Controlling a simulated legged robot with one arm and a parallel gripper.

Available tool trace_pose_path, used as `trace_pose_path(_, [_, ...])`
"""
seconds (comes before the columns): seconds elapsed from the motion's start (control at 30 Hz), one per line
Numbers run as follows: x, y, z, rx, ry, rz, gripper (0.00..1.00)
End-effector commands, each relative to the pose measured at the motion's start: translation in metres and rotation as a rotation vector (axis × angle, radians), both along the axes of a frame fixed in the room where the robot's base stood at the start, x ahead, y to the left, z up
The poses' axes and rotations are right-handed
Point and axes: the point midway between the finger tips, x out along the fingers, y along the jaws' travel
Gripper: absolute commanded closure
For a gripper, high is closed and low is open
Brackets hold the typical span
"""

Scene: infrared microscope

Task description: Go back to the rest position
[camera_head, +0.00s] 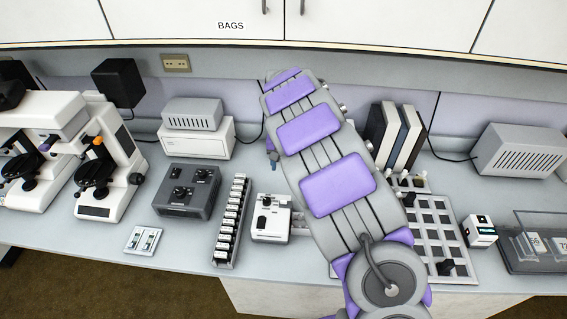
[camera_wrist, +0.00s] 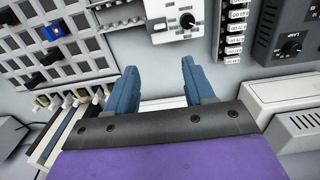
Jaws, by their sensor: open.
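My gripper (camera_wrist: 159,66) shows in the wrist view as two blue fingers standing apart, with nothing between them. It is open and empty, above the grey bench. In the head view my purple-padded arm reaches up across the middle of the bench toward the back wall. There the gripper is mostly hidden behind the arm; only a small blue part shows at the arm's left edge.
A white device with a knob (camera_head: 271,218) and a compartment tray (camera_head: 455,262) flank my arm. A labelled strip (camera_head: 228,222), a dark control box (camera_head: 187,190) and microscopes (camera_head: 112,165) are left. Binders (camera_head: 392,135) stand behind. Cabinets (camera_head: 380,22) hang above.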

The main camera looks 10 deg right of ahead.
Motion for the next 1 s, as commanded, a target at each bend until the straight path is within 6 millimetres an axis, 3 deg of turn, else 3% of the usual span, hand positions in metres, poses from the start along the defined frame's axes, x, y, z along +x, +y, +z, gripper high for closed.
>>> trace_pose_path(0.27, [-0.001,-0.001,0.002,-0.002,0.0,-0.001,0.47])
trace_pose_path(0.43, [-0.021,-0.012,0.026,-0.029,-0.003,-0.016,0.47])
trace_pose_path(0.7, [-0.101,-0.034,0.085,-0.07,0.019,-0.043,0.47])
trace_pose_path(1.0, [-0.207,-0.032,0.122,-0.053,0.057,-0.007,0.47])
